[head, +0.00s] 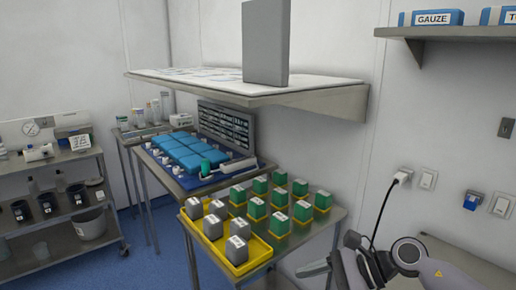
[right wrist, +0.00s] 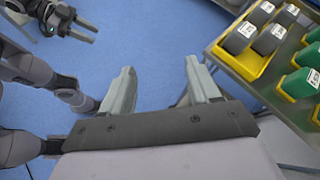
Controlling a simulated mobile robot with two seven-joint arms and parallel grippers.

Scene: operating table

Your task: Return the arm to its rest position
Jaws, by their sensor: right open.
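My right gripper (right wrist: 160,80) is open in the right wrist view, with its two pale fingers wide apart and only blue floor between them. In the head view the right gripper (head: 326,270) is low in the picture, to the right of the yellow tray and apart from it. My left gripper (right wrist: 90,32) shows at the upper left of the right wrist view, over the floor. Its two fingers look apart, with nothing between them. The left arm is not in the head view.
A steel table (head: 325,226) carries a yellow tray (head: 240,268) of grey blocks and several green blocks on yellow bases. Behind it is a table with blue packs (head: 180,148). A shelf (head: 330,98) overhangs. A cart (head: 60,215) stands left. The floor (right wrist: 150,30) near the grippers is clear.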

